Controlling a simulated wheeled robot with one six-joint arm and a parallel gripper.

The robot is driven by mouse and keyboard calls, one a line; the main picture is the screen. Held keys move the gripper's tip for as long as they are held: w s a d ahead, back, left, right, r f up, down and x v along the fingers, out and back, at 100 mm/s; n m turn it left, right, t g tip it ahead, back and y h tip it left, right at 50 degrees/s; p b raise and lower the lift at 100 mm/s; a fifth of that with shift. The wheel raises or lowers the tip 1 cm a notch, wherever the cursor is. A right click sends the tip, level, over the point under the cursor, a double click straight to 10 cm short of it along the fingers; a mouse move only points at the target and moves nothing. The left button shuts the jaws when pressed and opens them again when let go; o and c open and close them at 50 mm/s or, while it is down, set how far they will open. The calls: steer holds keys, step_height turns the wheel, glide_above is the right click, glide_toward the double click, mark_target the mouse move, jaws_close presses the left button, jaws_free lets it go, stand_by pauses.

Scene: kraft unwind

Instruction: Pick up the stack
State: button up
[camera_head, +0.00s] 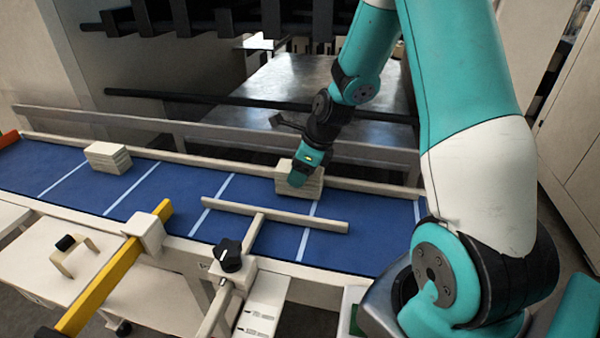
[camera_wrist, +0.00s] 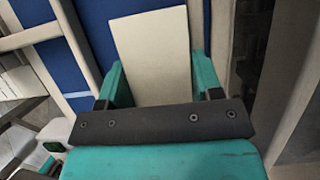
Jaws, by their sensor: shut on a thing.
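A cream stack (camera_head: 312,185) of flat layers sits at the blue conveyor belt, near its far rail. My gripper (camera_head: 300,175) comes down on it from above and is shut on it. In the wrist view the stack's pale flat top (camera_wrist: 155,55) lies between the two teal fingers of my gripper (camera_wrist: 158,85). I cannot tell whether the stack's underside touches the belt. A second, similar stack (camera_head: 108,157) lies on the belt at the left, apart from my gripper.
The blue belt (camera_head: 175,195) has white cross lines and a far side rail (camera_head: 170,150). A T-shaped beige guide bar (camera_head: 275,215) with a black knob (camera_head: 229,254) reaches over the belt. A yellow bar (camera_head: 95,290) stands left of it. The belt between the stacks is clear.

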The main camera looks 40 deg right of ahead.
step_height(320, 180, up, 19)
steer(key=p, duration=1.4)
steer(key=shift+f+b, duration=5.95)
steer(key=shift+f, duration=3.15)
steer(key=shift+f, duration=0.1)
steer(key=shift+s+a, duration=0.15)
steer(key=shift+a, duration=0.15)
